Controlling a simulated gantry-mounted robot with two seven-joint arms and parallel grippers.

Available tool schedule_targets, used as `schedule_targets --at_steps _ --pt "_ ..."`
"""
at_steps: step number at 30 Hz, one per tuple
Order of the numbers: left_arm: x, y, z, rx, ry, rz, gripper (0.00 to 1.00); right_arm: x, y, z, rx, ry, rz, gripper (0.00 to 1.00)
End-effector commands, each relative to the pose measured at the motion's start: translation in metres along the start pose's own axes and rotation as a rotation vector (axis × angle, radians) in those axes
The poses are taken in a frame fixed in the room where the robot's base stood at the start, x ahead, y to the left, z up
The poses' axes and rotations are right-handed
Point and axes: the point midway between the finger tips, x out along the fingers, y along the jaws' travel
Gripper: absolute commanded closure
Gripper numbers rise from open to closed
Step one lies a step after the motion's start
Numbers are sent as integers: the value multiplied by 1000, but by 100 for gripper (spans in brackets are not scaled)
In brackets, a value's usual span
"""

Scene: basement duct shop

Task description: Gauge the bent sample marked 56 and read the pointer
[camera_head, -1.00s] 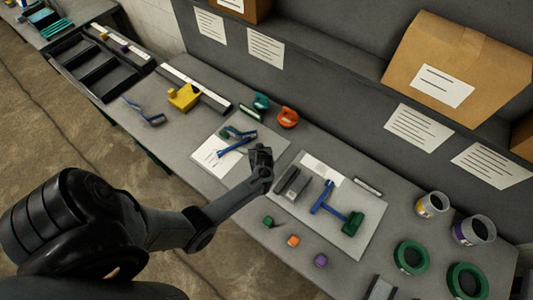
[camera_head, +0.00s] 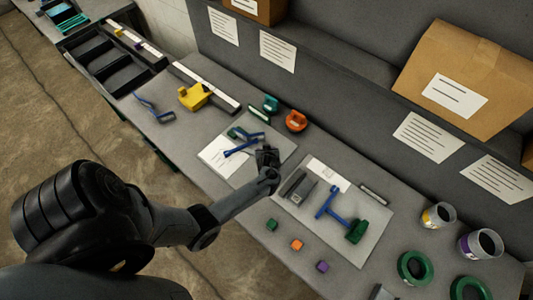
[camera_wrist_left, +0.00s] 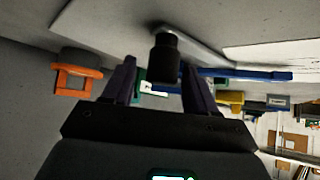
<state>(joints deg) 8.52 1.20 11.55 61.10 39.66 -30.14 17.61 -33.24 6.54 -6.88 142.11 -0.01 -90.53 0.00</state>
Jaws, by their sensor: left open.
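My left gripper (camera_head: 267,157) is over the bench at the right edge of a pale board. In the left wrist view its two dark fingers (camera_wrist_left: 159,70) are apart. A green part with a white mark and a black cylinder (camera_wrist_left: 165,58) show between or just beyond them; I cannot tell whether they touch. A blue-and-green tool (camera_head: 243,143) lies on that board beside the gripper; its blue bar (camera_wrist_left: 248,76) shows in the wrist view. Another blue bar with a green block (camera_head: 356,231) lies on the board to the right. A bent blue piece (camera_head: 152,109) lies further left. No 56 or pointer reading is legible.
An orange part (camera_head: 296,121) and green parts stand behind the gripper. Small green, orange (camera_head: 296,244) and purple blocks lie along the front edge. Cans (camera_head: 438,215) and green rings (camera_head: 414,267) stand at right. A yellow part (camera_head: 194,97) is at left.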

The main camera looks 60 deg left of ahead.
Motion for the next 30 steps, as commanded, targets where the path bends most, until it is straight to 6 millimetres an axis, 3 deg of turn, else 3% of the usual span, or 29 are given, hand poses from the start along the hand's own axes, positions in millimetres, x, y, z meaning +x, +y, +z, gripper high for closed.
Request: schedule_targets --at_steps 5,18,30 --pt "-18 0 0 -1 0 1 42 -4 0 -1 0 0 0 57" --pt "-88 0 1 -1 -1 2 42 -11 3 -3 -10 -2 8 57" --pt "-105 0 1 0 -2 -1 42 -11 2 -3 -7 -1 6 57"
